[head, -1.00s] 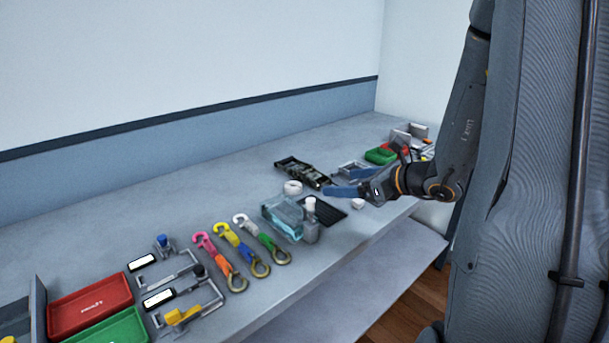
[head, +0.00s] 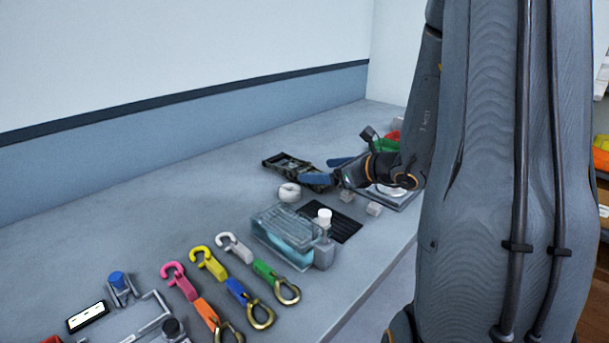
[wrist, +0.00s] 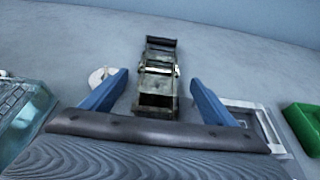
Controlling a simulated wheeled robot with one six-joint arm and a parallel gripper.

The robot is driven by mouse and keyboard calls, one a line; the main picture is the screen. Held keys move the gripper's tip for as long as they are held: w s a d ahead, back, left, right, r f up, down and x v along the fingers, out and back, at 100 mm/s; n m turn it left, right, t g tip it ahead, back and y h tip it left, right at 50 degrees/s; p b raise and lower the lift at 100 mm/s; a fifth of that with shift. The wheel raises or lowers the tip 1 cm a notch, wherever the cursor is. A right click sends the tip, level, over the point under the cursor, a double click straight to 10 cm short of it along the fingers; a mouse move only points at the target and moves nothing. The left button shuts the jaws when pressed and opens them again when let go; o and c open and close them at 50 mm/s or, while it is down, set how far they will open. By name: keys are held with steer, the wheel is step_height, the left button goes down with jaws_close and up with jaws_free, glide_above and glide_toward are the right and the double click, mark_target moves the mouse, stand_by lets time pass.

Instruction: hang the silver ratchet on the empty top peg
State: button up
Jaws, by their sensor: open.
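A dark, worn metal ratchet (head: 290,167) lies on the bench beyond my gripper; its surface looks grey-green and scuffed rather than bright silver. In the wrist view the ratchet (wrist: 158,78) sits between the two blue fingers, its near end low in the gap. My gripper (head: 330,170) is open just over the bench, and in the wrist view my gripper (wrist: 155,88) has a finger on each side of the ratchet with visible space. I cannot tell how high the fingers are. No peg shows in these views.
A white roll (head: 289,192) lies close to the left finger. A clear blue-tinted box (head: 284,232) and a white-capped bottle (head: 324,240) stand nearer. Several hooks with coloured straps (head: 236,290) lie at front. A green tray (wrist: 303,124) is at right.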

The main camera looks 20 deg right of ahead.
mark_target(306, 168)
steer(key=x, duration=0.4)
steer(key=p+x, duration=0.1)
steer(key=x, duration=0.1)
steer(key=shift+a+r, duration=0.15)
steer(key=shift+r, duration=0.15)
steer(key=c, duration=1.8)
steer(key=shift+r, duration=0.15)
steer(key=shift+c, duration=0.8)
